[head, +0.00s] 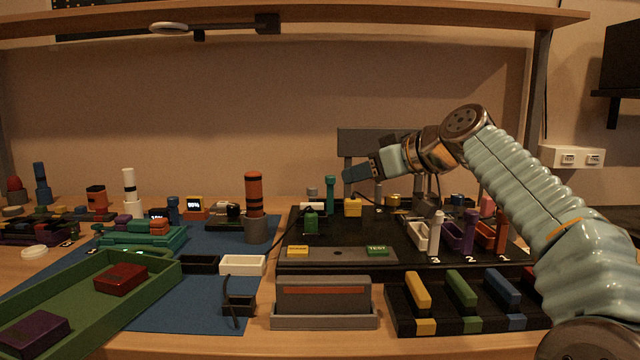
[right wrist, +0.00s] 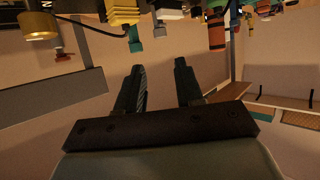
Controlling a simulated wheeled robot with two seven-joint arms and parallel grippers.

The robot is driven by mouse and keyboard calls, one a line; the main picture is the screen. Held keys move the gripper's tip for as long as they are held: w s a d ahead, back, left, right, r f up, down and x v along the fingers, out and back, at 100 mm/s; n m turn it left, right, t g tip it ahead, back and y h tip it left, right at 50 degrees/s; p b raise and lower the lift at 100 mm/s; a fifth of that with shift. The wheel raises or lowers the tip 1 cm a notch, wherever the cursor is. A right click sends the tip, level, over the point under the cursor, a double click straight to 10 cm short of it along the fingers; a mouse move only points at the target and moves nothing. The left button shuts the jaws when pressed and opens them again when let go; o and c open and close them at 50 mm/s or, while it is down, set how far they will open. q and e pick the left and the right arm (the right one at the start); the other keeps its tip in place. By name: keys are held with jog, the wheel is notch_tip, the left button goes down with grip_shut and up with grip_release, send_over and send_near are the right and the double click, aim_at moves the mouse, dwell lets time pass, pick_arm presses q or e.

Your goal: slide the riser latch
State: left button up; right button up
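No part is plainly marked as the riser latch, and I cannot tell which one it is. A black board (head: 440,242) carries several small fixtures, among them a teal post (head: 330,192), a yellow block (head: 353,207) and a green block (head: 311,222). My right gripper (head: 350,173) is above the back of the board, just right of the teal post's top in the picture. In the right wrist view its two fingers (right wrist: 158,78) are apart with nothing between them. That view is upside down, with fixtures along its top edge. My left gripper is not in view.
A grey box with a slot (head: 324,304) and a black rack with yellow, green and blue bars (head: 462,312) stand in front. A green tray (head: 68,304) and a blue mat (head: 190,316) lie at left. A shelf (head: 330,14) spans overhead.

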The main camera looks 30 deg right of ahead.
aim_at(314, 188)
jog(key=p+x, duration=0.2)
jog(key=x, duration=1)
jog(key=shift+w+a, duration=0.15)
jog(key=shift+w, duration=0.2)
jog(key=shift+f, duration=0.1)
